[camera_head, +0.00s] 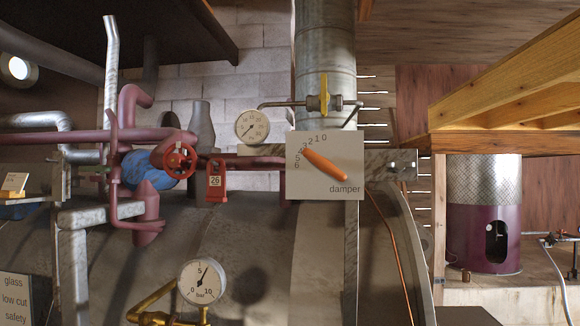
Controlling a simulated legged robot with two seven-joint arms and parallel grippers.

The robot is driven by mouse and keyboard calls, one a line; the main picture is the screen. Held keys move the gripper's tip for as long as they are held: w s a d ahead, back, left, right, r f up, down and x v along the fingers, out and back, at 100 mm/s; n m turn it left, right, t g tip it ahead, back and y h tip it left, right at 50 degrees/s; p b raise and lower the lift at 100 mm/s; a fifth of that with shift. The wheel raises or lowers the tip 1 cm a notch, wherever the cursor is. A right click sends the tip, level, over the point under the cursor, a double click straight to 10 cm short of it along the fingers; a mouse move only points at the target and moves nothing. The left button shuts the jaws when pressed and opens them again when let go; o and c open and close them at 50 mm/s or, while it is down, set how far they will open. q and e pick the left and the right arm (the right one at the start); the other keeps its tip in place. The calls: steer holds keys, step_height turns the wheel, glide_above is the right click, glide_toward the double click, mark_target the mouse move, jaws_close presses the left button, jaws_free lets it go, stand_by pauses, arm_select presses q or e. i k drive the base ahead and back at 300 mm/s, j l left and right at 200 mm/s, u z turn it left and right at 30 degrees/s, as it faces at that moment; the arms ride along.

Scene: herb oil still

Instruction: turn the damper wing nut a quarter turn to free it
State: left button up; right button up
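The damper plate (345,149) is a pale square panel marked "damper", with a number scale from 0 to 6. An orange lever (325,165) lies across it, slanting from the upper left, near the 4, to the lower right. Just above the plate, a yellow narrow handle (324,88) stands upright on a brass fitting (313,103) in front of the metal flue (326,64). I cannot tell whether this yellow handle is the wing nut; no other wing nut is distinct. Neither of my grippers is in view.
A round dial gauge (252,127) sits left of the fitting. A red handwheel (180,160) and red tag "26" (216,182) are farther left. A bar gauge (202,282) stands below. A wooden beam structure (500,100) fills the upper right.

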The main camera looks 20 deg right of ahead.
mark_target(397, 165)
steer(key=z, duration=1.4)
